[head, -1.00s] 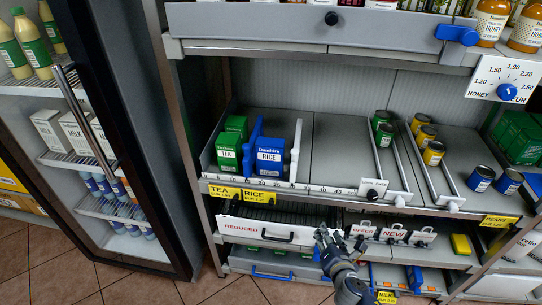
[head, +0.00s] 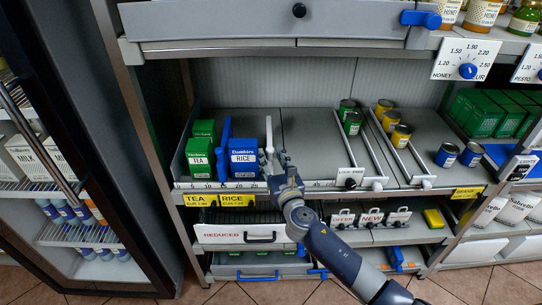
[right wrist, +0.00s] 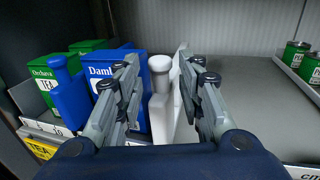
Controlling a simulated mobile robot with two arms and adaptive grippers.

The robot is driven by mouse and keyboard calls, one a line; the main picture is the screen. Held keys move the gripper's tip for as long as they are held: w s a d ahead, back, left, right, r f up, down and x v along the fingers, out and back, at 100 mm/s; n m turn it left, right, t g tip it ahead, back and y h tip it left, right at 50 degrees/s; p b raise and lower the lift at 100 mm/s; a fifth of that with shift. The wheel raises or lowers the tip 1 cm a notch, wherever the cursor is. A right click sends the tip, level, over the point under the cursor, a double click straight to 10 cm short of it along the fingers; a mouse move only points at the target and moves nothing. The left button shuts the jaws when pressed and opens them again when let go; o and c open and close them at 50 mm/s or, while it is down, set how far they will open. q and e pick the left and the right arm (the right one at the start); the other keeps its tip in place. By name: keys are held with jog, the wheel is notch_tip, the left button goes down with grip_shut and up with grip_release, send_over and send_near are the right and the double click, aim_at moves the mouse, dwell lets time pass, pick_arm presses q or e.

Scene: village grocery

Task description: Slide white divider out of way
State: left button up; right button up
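The white divider (head: 268,137) stands upright on the middle shelf, just right of the blue rice boxes (head: 243,157). In the right wrist view, its white post and plate (right wrist: 161,100) lie between my fingers. My right gripper (head: 274,163) is at the front end of the divider. It is open, with a finger on each side (right wrist: 158,78) and gaps visible beside the post. The lower front of the divider is partly hidden by the gripper in the head view. My left gripper is not in view.
A blue divider (head: 224,148) separates the rice from green tea boxes (head: 201,155). Right of the white divider the shelf (head: 307,140) is bare up to a low divider by green cans (head: 351,121). A price rail (head: 222,184) runs along the front edge.

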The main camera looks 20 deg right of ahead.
jog(key=shift+w, duration=0.65)
grip_shut()
jog(key=s+d, duration=0.4)
jog(key=d, duration=1)
jog(key=shift+s+d+b, duration=0.15)
jog(key=shift+d+b, duration=0.05)
jog(key=shift+b, duration=0.2)
grip_release()
jog(key=shift+f, duration=0.1)
jog(key=shift+s, duration=0.1)
